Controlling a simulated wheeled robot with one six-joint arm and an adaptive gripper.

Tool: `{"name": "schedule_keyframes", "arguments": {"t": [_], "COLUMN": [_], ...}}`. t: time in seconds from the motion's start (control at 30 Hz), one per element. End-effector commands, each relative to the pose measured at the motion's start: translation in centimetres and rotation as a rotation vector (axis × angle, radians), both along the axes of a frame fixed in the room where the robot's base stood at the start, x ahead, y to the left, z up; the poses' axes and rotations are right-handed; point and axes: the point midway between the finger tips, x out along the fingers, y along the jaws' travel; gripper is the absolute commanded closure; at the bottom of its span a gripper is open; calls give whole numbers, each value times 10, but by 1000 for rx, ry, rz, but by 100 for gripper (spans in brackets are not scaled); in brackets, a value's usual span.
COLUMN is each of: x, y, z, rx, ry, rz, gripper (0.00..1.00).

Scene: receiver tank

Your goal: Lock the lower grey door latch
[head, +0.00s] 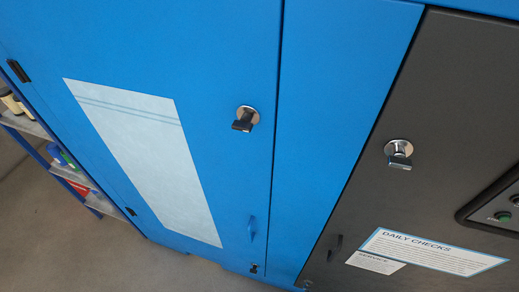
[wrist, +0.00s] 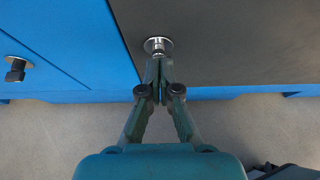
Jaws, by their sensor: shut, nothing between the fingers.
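In the wrist view, a round metal grey door latch (wrist: 158,44) sits on the dark grey door near its bottom edge, which fits the lower one. My gripper (wrist: 159,62) is shut and empty, with its fingertips right at this latch. The fingers cover the latch's lower part, so its handle angle and any contact cannot be told. In the head view, a small dark fitting (head: 307,284) at the bottom edge of the grey door is probably the same latch. My gripper is not in the head view.
The blue door has an upper latch (head: 245,118) and a lower latch (head: 254,268), the latter probably also at left in the wrist view (wrist: 17,70). A dark handle (head: 335,246) and a daily checks label (head: 430,250) are on the grey door. Shelves stand far left.

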Motion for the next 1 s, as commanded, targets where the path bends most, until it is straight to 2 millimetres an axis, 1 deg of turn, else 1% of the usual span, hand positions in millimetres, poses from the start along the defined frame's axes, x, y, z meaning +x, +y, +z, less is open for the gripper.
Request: {"name": "schedule_keyframes", "arguments": {"t": [0.03, 0.2, 0.4, 0.77, 1.0], "x": [-6, -22, -36, -38, -44], "y": [3, 8, 13, 13, 19], "z": [0, 0, 0, 0, 3], "rx": [0, 1, 1, 1, 1], "ry": [1, 0, 0, -1, -1], "rz": [4, 5, 3, 0, 3], "gripper": [100, 100, 100, 100, 100]}}
